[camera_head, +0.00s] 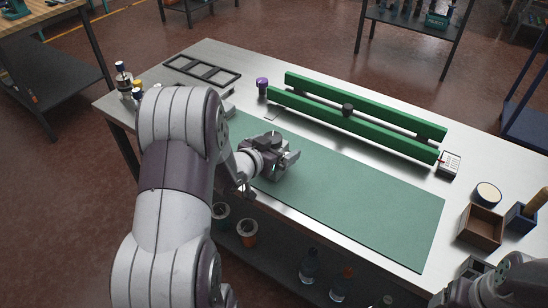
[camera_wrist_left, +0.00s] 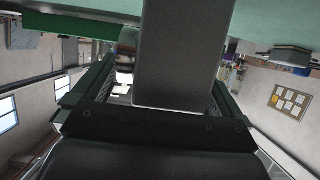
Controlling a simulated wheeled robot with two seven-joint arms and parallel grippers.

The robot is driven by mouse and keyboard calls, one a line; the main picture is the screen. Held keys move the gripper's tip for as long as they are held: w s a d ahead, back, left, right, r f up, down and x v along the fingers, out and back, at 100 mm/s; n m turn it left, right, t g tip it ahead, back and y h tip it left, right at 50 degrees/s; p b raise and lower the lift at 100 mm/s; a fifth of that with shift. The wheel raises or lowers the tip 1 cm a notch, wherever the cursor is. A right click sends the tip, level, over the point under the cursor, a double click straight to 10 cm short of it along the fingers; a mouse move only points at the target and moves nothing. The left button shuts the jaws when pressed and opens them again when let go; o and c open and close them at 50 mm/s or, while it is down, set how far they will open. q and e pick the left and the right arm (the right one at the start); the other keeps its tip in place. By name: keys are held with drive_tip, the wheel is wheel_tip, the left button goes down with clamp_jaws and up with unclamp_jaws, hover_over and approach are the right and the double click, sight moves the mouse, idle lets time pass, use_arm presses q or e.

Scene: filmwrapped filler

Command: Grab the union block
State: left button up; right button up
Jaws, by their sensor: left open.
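My left gripper (camera_head: 289,158) is low over the green mat (camera_head: 365,205), near the mat's left half. It is open. In the left wrist view its fingers (camera_wrist_left: 160,92) stand apart on either side of a large, plain dark grey block (camera_wrist_left: 185,50). This block looks like the union block, but I cannot read any mark on it. No clear gap or contact with the fingers can be made out. In the head view the gripper itself hides most of that spot.
Two long green bars (camera_head: 370,110) lie along the table's back, with a purple-topped jar (camera_head: 262,83) at their left end. A black frame (camera_head: 202,70) lies at the back left. A brown open box (camera_head: 482,226) and a round-topped container (camera_head: 488,194) stand at the right. The mat's right half is clear.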

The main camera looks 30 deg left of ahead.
use_arm(q)
drive_tip(key=shift+s, duration=0.15)
drive_tip(key=c, duration=1)
drive_tip(key=shift+r, duration=0.15)
drive_tip(key=c, duration=0.6)
